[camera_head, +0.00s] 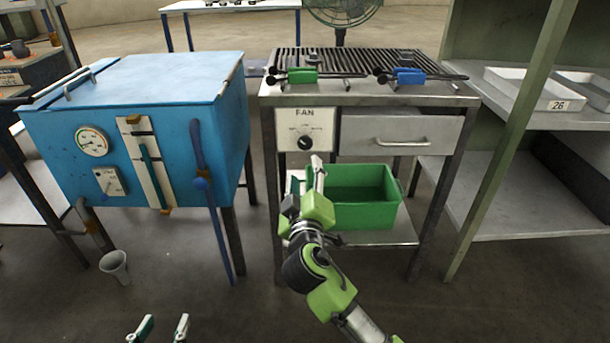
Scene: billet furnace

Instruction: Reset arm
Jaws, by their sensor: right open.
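My right arm comes up from the bottom right. Its green and black gripper (317,165) is in front of the metal table, with its fingertips just below and right of the black fan knob (304,143) in the picture. I cannot tell whether it touches the panel; it is seen edge-on and no object shows in it. My left gripper (160,327) shows only as two separated fingertips at the bottom edge, open and empty above the floor. The rest of my left arm is out of view.
A blue furnace (150,85) with a gauge and levers stands left. A shelf with trays (540,92) stands right.

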